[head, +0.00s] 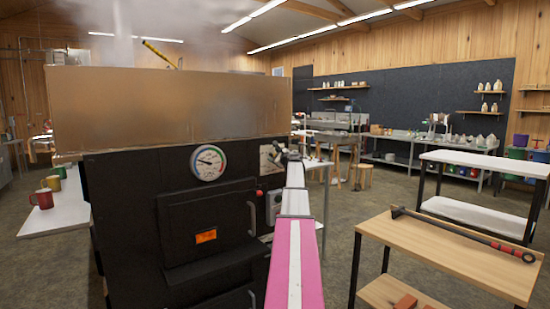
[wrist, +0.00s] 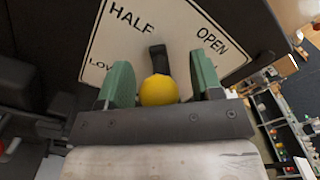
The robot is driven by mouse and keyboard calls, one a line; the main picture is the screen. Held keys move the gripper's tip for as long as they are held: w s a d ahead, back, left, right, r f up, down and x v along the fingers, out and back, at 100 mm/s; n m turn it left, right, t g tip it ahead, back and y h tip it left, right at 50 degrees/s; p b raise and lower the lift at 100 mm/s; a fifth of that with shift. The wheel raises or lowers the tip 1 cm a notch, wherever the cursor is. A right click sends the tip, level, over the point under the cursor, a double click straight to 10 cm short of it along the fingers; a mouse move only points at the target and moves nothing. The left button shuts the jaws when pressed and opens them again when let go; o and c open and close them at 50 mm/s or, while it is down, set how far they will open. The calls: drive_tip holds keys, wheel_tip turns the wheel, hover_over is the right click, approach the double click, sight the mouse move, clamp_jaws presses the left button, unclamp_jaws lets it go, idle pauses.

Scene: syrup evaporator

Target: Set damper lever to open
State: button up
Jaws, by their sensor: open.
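The damper lever (wrist: 157,58) shows in the wrist view as a short black arm with a yellow knob (wrist: 158,91) on its end. Behind it is a white label plate (wrist: 178,35) reading HALF and OPEN, with a partly hidden LOW at the left. My gripper (wrist: 160,72) is open, its green-padded fingers on either side of the knob with gaps showing. Which mark the lever points to I cannot tell. In the head view the plate (head: 270,158) is on the black evaporator front, and my arm and gripper (head: 284,150) partly cover it; the lever is hidden there.
The evaporator (head: 130,205) has a dial gauge (head: 209,163) and a fire door (head: 205,225) left of my arm. A wooden cart (head: 450,255) carrying a long black tool (head: 465,237) stands at the right. Mugs (head: 42,198) sit on a shelf at the left.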

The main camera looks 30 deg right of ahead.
clamp_jaws()
drive_tip(key=shift+d+r, duration=0.1)
drive_tip(key=shift+d+r+m, duration=0.65)
drive_tip(key=shift+d+m, duration=0.15)
drive_tip(key=shift+m, duration=0.3)
drive_tip(key=shift+w+d+r+m, duration=0.1)
drive_tip(key=shift+d+r+m, duration=0.2)
drive_tip(key=shift+d+m, duration=0.75)
drive_tip(key=shift+w+d+r+m, duration=0.1)
drive_tip(key=shift+d+r+m, duration=0.15)
drive_tip(key=shift+d+m, duration=0.85)
drive_tip(key=shift+w+d+r+m, duration=0.1)
drive_tip(key=shift+d+r+m, duration=0.2)
drive_tip(key=shift+d+m, duration=0.75)
drive_tip(key=shift+a+m, duration=0.3)
drive_tip(key=shift+m, duration=0.1)
unclamp_jaws()
